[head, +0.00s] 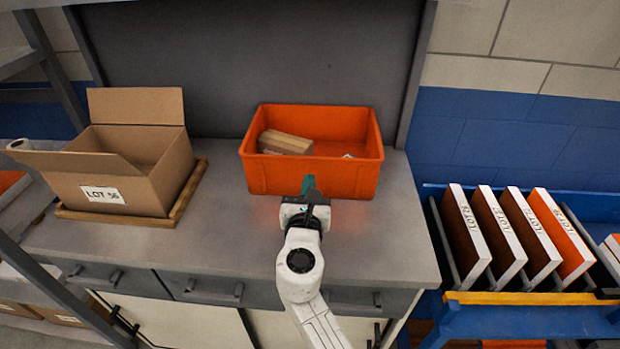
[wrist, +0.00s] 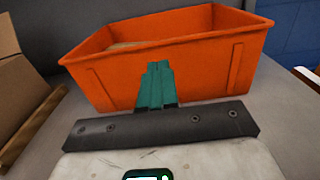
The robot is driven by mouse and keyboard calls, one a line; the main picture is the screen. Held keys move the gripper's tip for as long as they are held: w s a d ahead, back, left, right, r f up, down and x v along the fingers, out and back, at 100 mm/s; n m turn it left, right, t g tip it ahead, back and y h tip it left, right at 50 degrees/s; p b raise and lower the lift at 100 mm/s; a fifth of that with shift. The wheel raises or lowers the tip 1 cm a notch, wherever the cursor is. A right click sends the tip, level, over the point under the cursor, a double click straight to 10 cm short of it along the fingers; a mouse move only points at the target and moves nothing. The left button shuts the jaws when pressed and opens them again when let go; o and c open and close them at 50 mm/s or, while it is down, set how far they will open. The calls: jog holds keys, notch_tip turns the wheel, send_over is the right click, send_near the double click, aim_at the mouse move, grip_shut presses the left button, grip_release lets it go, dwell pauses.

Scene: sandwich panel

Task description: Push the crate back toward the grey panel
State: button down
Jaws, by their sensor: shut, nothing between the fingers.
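The orange crate (head: 312,178) stands upright on the grey worktop, with a small cardboard box (head: 285,142) inside it. The grey panel (head: 255,60) rises behind the worktop, with the crate in front of it. My gripper (head: 308,184) is shut and empty, at the middle of the crate's front wall. In the wrist view the teal fingertips (wrist: 156,84) overlap the front wall of the crate (wrist: 205,75). I cannot tell whether they touch it. The crate's far base edge is hidden, so its gap to the panel is unclear.
An open cardboard box (head: 115,190) marked LOT sits on a wooden board at the left of the worktop. A blue rack (head: 535,322) with several upright panels stands at the right. The worktop (head: 200,245) is clear in front.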

jog(key=s, duration=0.8)
jog(key=shift+s, duration=0.2)
jog(key=shift+a+f, duration=0.1)
jog(key=shift+a, duration=0.05)
